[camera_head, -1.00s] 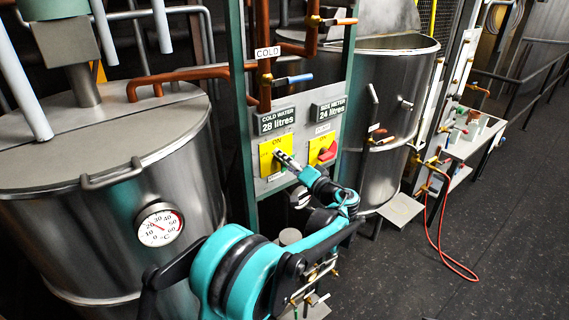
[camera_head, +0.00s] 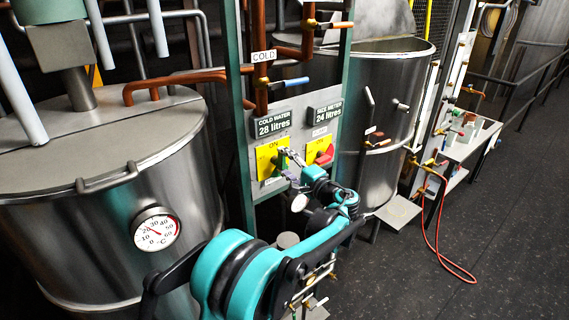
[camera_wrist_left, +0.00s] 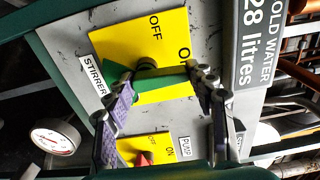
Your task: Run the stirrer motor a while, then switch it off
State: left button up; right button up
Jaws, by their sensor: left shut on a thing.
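The stirrer switch is a green handle (camera_wrist_left: 160,78) on a yellow plate (camera_wrist_left: 123,45) with ON and OFF marks, beside a STIRRER label (camera_wrist_left: 92,75). In the left wrist view the handle lies across the picture, one end towards ON. My left gripper (camera_wrist_left: 150,90) is shut on the handle, one finger at each end. In the head view my left gripper (camera_head: 288,168) covers part of the yellow plate (camera_head: 265,158), and some green of the handle shows. My right gripper is not in view.
A red switch (camera_head: 325,155) on its own yellow plate, labelled PUMP in the wrist view, is close on the right. Pipes and a blue-handled valve (camera_head: 292,82) are above. A steel tank with a dial (camera_head: 156,230) stands left; another tank (camera_head: 395,85) stands behind.

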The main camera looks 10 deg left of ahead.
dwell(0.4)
pick_arm(q)
jog(key=o, duration=1.2)
jog(key=shift+c, duration=0.2)
jog(key=v, duration=1.2)
dwell(5.0)
